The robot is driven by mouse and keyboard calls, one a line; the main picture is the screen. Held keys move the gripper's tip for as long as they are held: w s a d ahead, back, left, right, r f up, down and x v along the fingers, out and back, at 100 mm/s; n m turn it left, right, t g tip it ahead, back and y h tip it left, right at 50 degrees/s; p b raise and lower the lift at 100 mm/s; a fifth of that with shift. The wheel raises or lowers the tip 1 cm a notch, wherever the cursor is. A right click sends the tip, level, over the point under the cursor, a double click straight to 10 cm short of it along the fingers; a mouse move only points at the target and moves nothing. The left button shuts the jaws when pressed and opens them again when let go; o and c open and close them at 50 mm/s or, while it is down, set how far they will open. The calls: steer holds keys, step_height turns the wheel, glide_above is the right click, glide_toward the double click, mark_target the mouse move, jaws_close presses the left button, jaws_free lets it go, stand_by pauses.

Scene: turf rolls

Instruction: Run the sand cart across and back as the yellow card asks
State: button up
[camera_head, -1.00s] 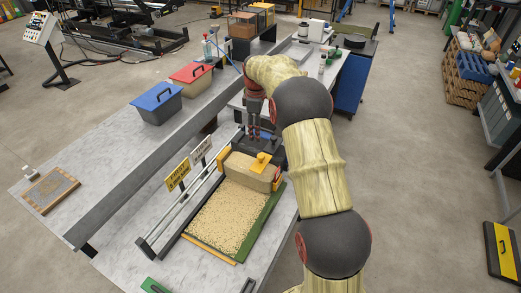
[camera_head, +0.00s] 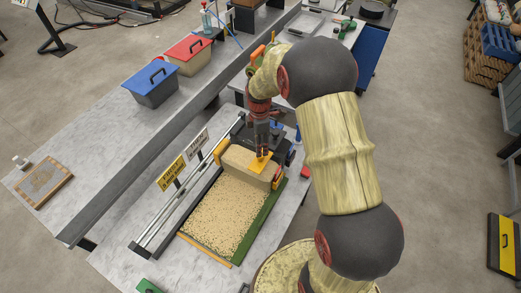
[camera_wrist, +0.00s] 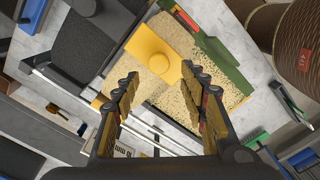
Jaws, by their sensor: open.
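The sand cart (camera_head: 238,159) is a tan block with a yellow plate and knob (camera_head: 261,163) on top. It stands at the far end of the sand-covered bed (camera_head: 222,215). My gripper (camera_head: 263,150) points down just over the yellow knob. In the wrist view the open fingers (camera_wrist: 166,84) stand on either side below the knob (camera_wrist: 159,62), and nothing shows between their tips. Whether they touch it I cannot tell. The yellow card (camera_head: 171,174) stands upright at the bed's left side, beside a white card (camera_head: 196,145). Its writing is too small to read.
Metal rails (camera_head: 178,213) run along the bed's left, and a green strip (camera_head: 262,218) along its right. A dark block (camera_head: 282,146) sits behind the cart. Blue-lidded (camera_head: 152,87) and red-lidded (camera_head: 188,53) bins stand on the bench to the left. The bed in front of the cart is clear.

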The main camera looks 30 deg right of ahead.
steer(key=shift+f, duration=0.15)
step_height(320, 180, down, 8)
steer(key=shift+r, duration=0.25)
steer(key=shift+c, duration=0.8)
jaws_close()
steer(key=shift+w, duration=0.1)
